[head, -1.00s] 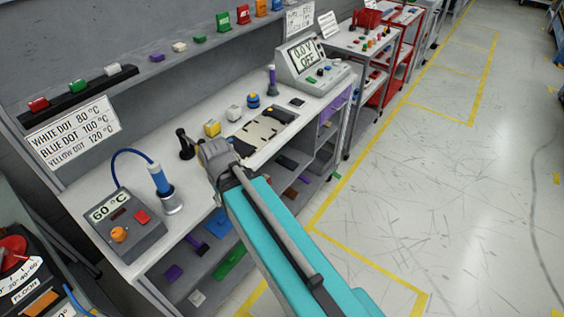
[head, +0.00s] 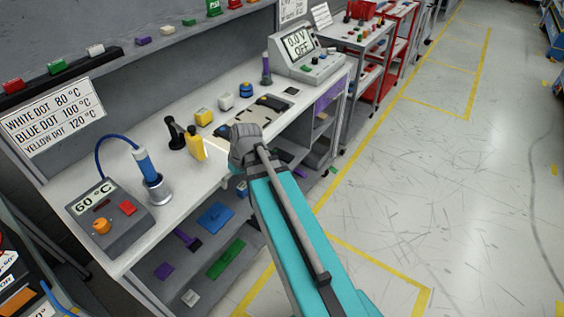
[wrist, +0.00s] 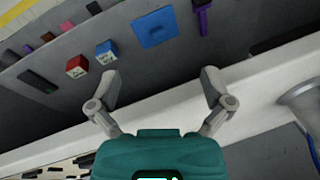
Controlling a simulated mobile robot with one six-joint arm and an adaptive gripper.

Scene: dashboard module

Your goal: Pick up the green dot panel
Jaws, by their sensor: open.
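A flat green panel (head: 226,258) lies on the lower shelf under the bench in the head view; no dot can be made out on it, so I cannot tell if it is the green dot panel. My gripper (wrist: 160,76) shows in the wrist view with its two fingers spread and nothing between them. It is by the bench's white front edge, with the shelf beyond its fingertips. A blue panel (wrist: 155,27) lies on that shelf, beyond the fingertips; it also shows in the head view (head: 215,217). In the head view my arm hides the fingers.
A red cube (wrist: 77,66) and a blue cube (wrist: 106,52) sit on the shelf near the left finger. The bench edge (wrist: 150,105) crosses close to the fingers. A yellow bottle (head: 195,144) and a blue tool in a metal holder (head: 157,188) stand on the bench.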

